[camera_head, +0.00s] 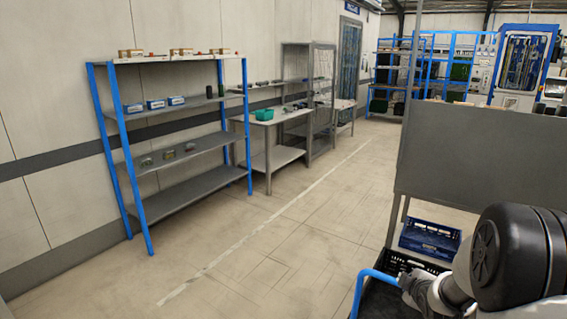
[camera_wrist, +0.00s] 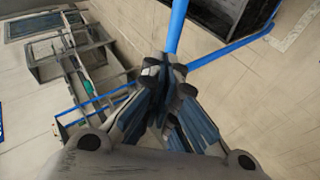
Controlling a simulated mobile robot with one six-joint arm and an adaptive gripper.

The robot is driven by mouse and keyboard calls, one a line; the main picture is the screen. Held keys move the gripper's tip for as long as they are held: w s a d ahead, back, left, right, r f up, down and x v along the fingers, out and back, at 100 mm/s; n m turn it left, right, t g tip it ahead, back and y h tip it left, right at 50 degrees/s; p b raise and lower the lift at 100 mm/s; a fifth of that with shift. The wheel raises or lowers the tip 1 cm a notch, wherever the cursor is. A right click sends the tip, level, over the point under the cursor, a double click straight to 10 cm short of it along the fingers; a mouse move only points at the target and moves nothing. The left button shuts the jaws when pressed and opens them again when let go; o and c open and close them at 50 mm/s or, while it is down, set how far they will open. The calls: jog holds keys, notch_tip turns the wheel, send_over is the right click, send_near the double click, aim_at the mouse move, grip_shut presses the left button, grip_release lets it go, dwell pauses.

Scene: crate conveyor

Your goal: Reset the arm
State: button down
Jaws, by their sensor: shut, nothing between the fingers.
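My gripper (camera_wrist: 166,75) fills the lower middle of the wrist view. Its fingers are together with nothing between them. Beyond the fingertips a blue rail (camera_wrist: 177,25) shows, and I cannot tell how far it is from them. In the head view part of my arm (camera_head: 500,258) is at the lower right, beside a blue handle (camera_head: 362,290). The gripper's fingers cannot be made out in the head view.
A blue-posted shelf (camera_head: 185,192) stands along the left wall, with a table (camera_head: 255,124) beyond it. A grey panel (camera_head: 470,155) stands at the right, with a blue crate (camera_head: 430,238) below. The floor (camera_head: 290,225) between is clear.

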jog(key=s+a+r+m+g, duration=0.3)
jog(key=s+a+r+m, duration=0.3)
jog(key=s+a+r, duration=0.65)
jog(key=s+a+r+m+g+y, duration=0.1)
jog(key=s+a, duration=0.3)
jog(key=s, duration=0.8)
jog(key=s+a+r+m+g+y, duration=0.1)
jog(key=s+a+m, duration=0.2)
jog(key=s, duration=0.9)
jog(key=shift+s+a+r+m+g, duration=0.15)
jog(key=shift+a+r+m+g, duration=0.25)
jog(key=shift+m, duration=0.4)
